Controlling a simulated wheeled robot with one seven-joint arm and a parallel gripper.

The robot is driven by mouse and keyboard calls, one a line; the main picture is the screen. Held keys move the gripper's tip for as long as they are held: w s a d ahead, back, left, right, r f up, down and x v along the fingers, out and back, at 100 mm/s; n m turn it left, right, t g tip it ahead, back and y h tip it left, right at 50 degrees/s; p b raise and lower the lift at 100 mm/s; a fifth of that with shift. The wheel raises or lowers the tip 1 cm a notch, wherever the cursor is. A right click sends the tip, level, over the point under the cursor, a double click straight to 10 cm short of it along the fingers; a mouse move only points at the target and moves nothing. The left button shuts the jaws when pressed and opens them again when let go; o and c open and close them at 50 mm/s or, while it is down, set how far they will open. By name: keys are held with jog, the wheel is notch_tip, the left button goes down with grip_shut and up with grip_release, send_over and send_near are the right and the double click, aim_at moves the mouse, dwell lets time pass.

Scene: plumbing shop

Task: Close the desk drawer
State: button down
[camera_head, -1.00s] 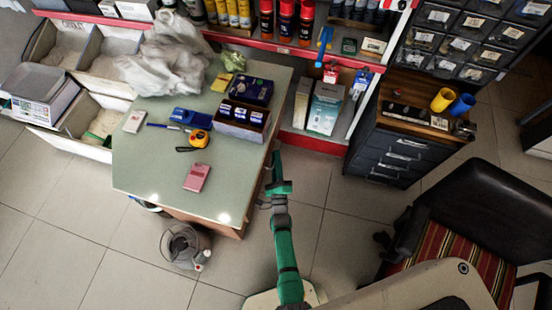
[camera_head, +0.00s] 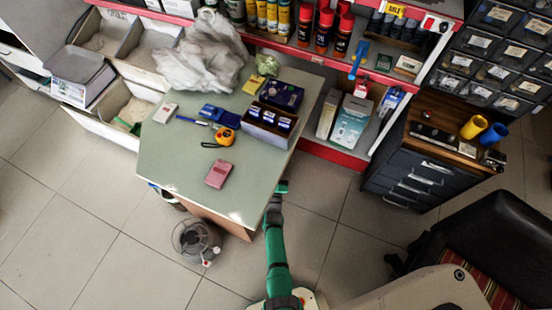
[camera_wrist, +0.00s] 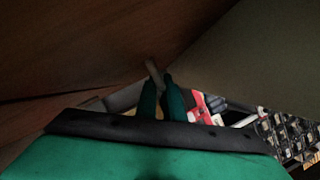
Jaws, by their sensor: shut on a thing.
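The desk (camera_head: 180,168) has a pale green top and stands left of my arm in the head view. My gripper (camera_head: 280,188) is close against the desk's right side, low beside the top's edge. A brown wooden panel (camera_wrist: 80,40) fills the upper left there. The drawer itself and how far it is open cannot be made out; the desk top hides that side in the head view.
A pink box (camera_head: 218,174), an orange tape measure (camera_head: 225,137) and other small items lie on the desk. A dark drawer cabinet (camera_head: 400,180) and a black chair (camera_head: 500,235) are at the right.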

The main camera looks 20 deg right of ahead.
jog(key=c, duration=2.2)
grip_release()
jog(key=shift+w+a, duration=0.2)
jog(key=shift+a, duration=0.1)
jog(key=v, duration=1.1)
jog(key=shift+d+f, duration=0.1)
jog(key=shift+d, duration=0.1)
